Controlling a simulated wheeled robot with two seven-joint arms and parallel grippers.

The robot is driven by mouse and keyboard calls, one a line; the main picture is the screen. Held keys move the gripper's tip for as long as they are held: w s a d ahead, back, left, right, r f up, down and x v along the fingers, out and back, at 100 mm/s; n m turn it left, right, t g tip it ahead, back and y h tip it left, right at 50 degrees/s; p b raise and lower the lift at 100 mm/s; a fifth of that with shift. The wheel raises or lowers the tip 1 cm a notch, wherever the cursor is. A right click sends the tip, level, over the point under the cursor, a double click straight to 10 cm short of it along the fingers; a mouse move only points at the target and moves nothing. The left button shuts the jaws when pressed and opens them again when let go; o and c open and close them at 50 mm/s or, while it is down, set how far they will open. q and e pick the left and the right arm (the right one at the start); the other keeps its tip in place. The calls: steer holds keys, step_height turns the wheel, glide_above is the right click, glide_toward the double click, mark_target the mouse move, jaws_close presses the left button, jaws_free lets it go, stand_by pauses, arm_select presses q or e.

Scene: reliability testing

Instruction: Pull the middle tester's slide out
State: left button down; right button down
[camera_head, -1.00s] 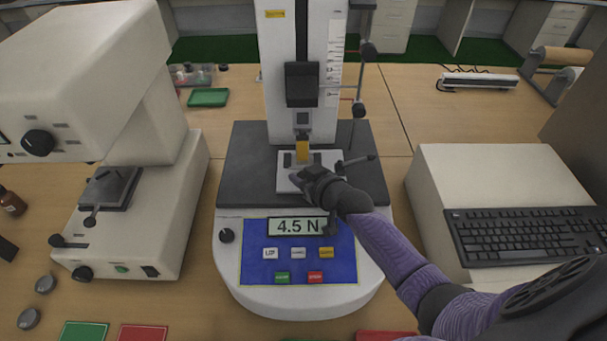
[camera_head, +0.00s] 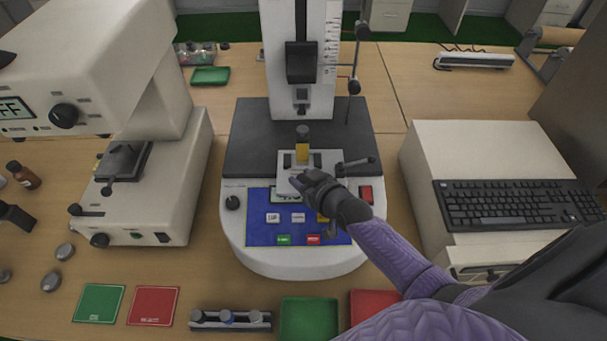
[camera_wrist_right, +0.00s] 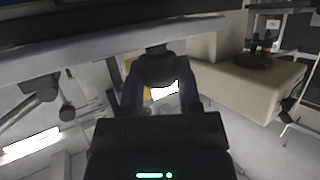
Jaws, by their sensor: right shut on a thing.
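The middle tester (camera_head: 262,262) is a white machine with a dark bed, an upright column and a blue button panel. Its light grey slide (camera_head: 325,158) carries a yellow piece (camera_head: 302,152) and stands forward over the front of the dark bed, partly above the panel display. My right gripper (camera_head: 305,184) is at the slide's front edge, shut on a part there that the fingers mostly hide. In the right wrist view, the fingers (camera_wrist_right: 160,90) close around a dark knob under the slide's edge. My left gripper is not in view.
A white microscope-like tester (camera_head: 165,205) stands at left. A white box with a keyboard (camera_head: 515,215) stands at right. Green and red mats (camera_head: 100,303), a vial rack (camera_head: 230,320) and a green tray (camera_head: 308,320) lie along the front. A dark lever (camera_head: 355,166) sticks out right of the slide.

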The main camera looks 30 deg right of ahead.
steer(key=shift+c, duration=1.4)
jaws_free()
steer(key=p+v, duration=0.3)
steer(key=v, duration=0.7)
steer(key=shift+d+f, duration=0.1)
